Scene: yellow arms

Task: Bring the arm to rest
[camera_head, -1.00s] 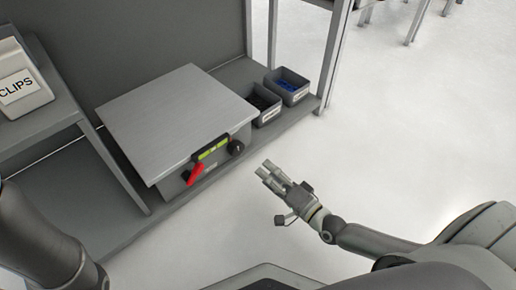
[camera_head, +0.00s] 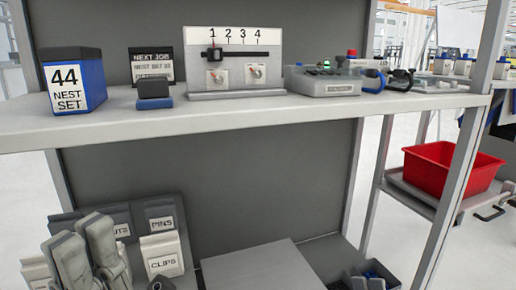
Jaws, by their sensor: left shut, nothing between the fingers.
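My left gripper (camera_head: 81,236) is in the lower left corner of the head view, with its two grey fingers pointing up. It is shut and holds nothing. It shows in front of the grey bins on the lower level and hides part of them; I cannot tell whether it touches them. My right arm and gripper are out of view.
The upper shelf (camera_head: 200,124) bears a blue 44 NEST SET box (camera_head: 78,84), a numbered slider panel (camera_head: 235,75) and a grey device (camera_head: 322,83). Below are a CLIPS bin (camera_head: 162,256), a PINS bin (camera_head: 160,218) and a flat grey plate (camera_head: 262,270). A red crate (camera_head: 445,172) stands right.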

